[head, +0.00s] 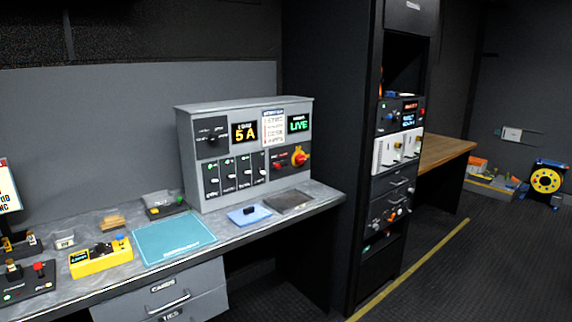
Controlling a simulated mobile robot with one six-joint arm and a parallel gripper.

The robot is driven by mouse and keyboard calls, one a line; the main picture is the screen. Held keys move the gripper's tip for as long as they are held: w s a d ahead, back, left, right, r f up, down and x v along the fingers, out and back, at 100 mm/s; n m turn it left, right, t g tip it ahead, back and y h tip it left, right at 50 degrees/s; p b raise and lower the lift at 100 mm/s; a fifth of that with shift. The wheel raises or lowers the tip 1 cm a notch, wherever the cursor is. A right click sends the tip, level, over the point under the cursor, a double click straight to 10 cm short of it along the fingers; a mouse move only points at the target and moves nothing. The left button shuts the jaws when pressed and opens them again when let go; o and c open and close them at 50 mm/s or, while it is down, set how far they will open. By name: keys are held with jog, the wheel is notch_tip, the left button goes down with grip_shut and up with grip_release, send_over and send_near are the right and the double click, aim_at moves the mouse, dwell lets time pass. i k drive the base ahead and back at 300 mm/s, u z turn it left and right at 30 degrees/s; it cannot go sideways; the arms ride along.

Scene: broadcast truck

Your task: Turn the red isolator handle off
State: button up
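My gripper is not in view.
A tall black rack (362,200) stands right of the desk. On the desk (225,227) lie a teal mat (172,240), a yellow box (100,258), a blue tray (249,216) and a dark flat pad (289,201). Floor (455,285) is open at right, with a yellow line.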

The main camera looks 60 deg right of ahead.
aim_at(299, 158)
jog(key=u, duration=0.55)
jog(key=k, duration=1.65)
jog(key=z, duration=1.1)
jog(key=i, duration=0.8)
jog(key=u, duration=0.15)
